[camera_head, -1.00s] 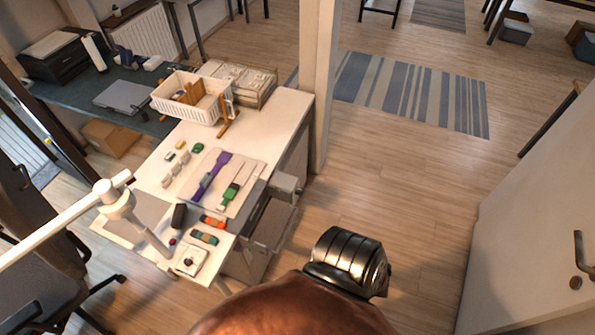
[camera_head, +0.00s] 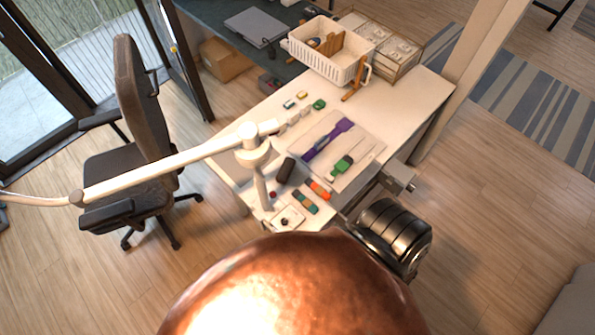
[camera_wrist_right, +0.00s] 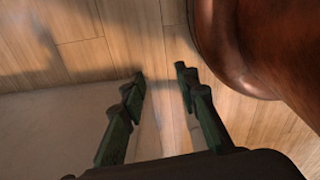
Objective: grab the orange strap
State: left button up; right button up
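A small orange strap (camera_head: 318,190) with dark parts lies on the white worktable, near its front edge in the head view. A teal strap with orange parts (camera_head: 305,203) lies just in front of it. My right gripper (camera_wrist_right: 160,85) shows in the right wrist view with its two dark green fingers apart. It has nothing between them and points at the wooden floor, away from the straps. My left gripper is in neither view.
The worktable (camera_head: 420,98) also holds a purple strap (camera_head: 328,139), a green tool (camera_head: 342,166), a black case (camera_head: 285,169) and a white basket (camera_head: 327,62). A white jointed arm (camera_head: 165,165) reaches over its left side. An office chair (camera_head: 140,130) stands left.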

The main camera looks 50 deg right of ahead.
aim_at(321, 192)
jog(key=i, duration=0.25)
jog(key=z, duration=1)
